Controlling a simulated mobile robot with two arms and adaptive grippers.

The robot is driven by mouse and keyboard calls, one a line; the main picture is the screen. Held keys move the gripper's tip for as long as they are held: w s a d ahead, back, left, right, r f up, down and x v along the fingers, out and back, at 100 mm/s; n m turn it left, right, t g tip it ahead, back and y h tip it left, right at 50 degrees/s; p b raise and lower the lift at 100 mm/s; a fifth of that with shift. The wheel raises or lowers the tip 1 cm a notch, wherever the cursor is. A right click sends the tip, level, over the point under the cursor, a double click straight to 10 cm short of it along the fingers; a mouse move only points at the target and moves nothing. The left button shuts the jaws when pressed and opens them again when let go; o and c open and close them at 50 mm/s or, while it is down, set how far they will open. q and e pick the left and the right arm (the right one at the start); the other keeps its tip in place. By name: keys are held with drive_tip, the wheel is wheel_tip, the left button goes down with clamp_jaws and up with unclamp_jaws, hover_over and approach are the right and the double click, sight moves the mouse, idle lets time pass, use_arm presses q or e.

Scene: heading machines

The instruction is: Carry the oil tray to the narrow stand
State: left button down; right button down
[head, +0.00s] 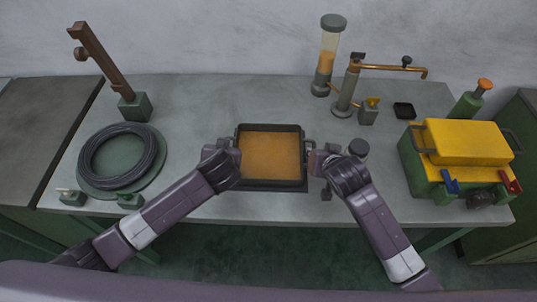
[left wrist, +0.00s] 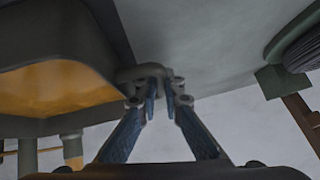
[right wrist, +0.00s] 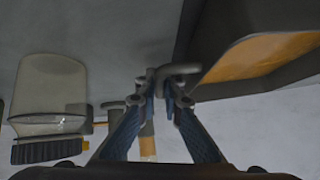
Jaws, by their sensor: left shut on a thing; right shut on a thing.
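The oil tray (head: 270,128), a dark rectangular pan of orange-brown oil, is near the front edge in the middle of the grey bench. It looks level. My left gripper (head: 230,150) is shut on its left handle, and my right gripper (head: 315,160) is shut on its right handle. The tray's dark wall also shows in the left wrist view (left wrist: 95,25) and the right wrist view (right wrist: 205,45). A dark strip shows under the tray's front; I cannot tell whether it is a support or shadow. I cannot make out the narrow stand for certain.
A black coil (head: 124,156) on a green disc and a brown post (head: 102,55) stand left. A lidded jar (head: 357,150) is close to my right gripper. An oil cylinder (head: 327,60) and copper-armed pump (head: 349,85) stand behind; a yellow-topped green box (head: 465,142) is right.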

use_arm(q)
drive_tip(key=shift+r, duration=0.15)
use_arm(e)
drive_tip(key=shift+r, duration=0.15)
